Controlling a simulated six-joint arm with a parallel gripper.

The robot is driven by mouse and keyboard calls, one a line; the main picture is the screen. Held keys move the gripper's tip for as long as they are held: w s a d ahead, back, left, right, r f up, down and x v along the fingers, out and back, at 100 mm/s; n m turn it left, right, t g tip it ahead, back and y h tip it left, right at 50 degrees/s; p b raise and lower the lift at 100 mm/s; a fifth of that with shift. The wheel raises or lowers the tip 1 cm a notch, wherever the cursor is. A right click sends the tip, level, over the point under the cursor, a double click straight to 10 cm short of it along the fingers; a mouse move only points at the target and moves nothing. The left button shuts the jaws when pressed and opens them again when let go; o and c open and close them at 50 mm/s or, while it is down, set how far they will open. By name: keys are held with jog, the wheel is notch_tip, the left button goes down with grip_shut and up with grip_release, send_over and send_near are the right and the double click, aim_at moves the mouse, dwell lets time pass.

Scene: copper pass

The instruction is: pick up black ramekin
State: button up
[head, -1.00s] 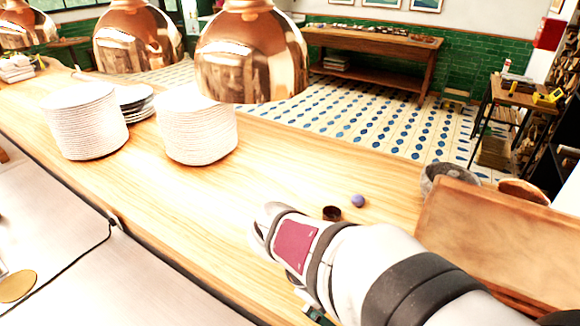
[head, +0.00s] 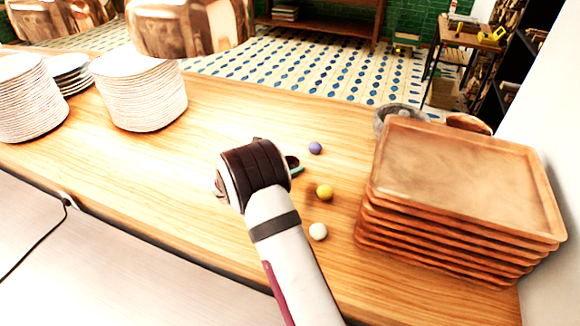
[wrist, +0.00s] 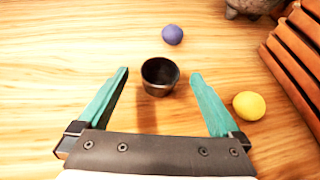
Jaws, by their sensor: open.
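The black ramekin (wrist: 160,77) is a small dark round cup, upright on the wooden counter. In the wrist view it lies just ahead of and between the fingertips of my gripper (wrist: 160,74), apart from both. The gripper's teal fingers are spread open and empty. In the head view my arm hides much of the gripper; a bit of a teal finger shows, and the dark ramekin (head: 292,161) is partly hidden beside it.
A purple ball (head: 315,148), a yellow ball (head: 324,192) and a white ball (head: 318,231) lie near the ramekin. A stack of wooden trays (head: 460,190) stands right, a stone bowl (head: 393,118) behind. Plate stacks (head: 140,92) stand left, under copper lamps (head: 190,25).

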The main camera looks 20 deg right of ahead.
jog(key=shift+x, duration=1.15)
jog(key=shift+s, duration=0.1)
jog(key=c, duration=1.5)
jog(key=shift+o, duration=0.2)
jog(key=shift+r, duration=0.1)
